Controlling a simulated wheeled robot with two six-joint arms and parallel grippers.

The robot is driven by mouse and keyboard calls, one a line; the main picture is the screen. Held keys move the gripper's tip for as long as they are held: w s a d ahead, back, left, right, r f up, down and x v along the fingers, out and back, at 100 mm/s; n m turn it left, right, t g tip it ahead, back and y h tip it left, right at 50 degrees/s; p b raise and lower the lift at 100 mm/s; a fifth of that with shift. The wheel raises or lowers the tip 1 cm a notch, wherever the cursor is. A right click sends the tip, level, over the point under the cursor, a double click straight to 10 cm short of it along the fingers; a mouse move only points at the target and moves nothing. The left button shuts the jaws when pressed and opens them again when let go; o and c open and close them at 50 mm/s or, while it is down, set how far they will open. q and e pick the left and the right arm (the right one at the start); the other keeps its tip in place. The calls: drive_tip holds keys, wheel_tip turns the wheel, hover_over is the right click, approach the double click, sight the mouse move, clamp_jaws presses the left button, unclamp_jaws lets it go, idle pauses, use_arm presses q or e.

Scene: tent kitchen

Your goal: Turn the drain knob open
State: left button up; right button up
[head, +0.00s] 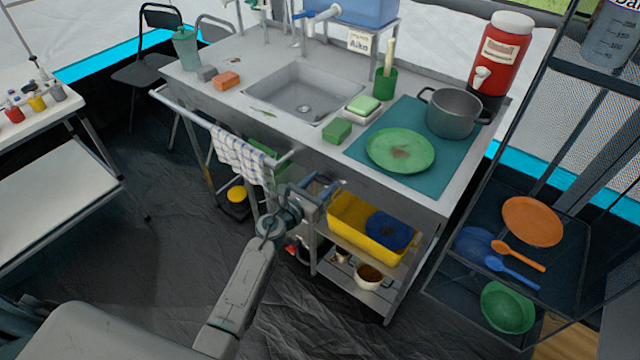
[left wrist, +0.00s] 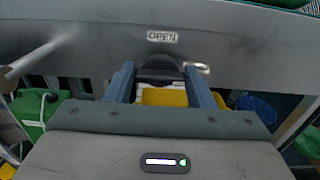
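The drain knob (left wrist: 160,66) is a dark rounded knob on the front panel of the sink counter, under a white label reading OPEN (left wrist: 162,37). In the left wrist view, my left gripper (left wrist: 160,78) has its two blue-grey fingers apart, one on each side of the knob. I cannot tell whether they touch it. A small pale metallic piece (left wrist: 198,68) shows at the right finger. In the head view my left gripper (head: 322,190) is at the counter's front panel and largely hides the knob. My right gripper is not in view.
A towel rail (head: 215,126) with a checked towel (head: 243,160) juts out left of the gripper. A yellow tub (head: 362,222) stands on the shelf below. The sink basin (head: 303,93), green plate (head: 400,146) and pot (head: 453,112) are on top. The dark floor in front is clear.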

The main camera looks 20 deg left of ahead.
use_arm(q)
drive_tip(key=shift+c, duration=1.3)
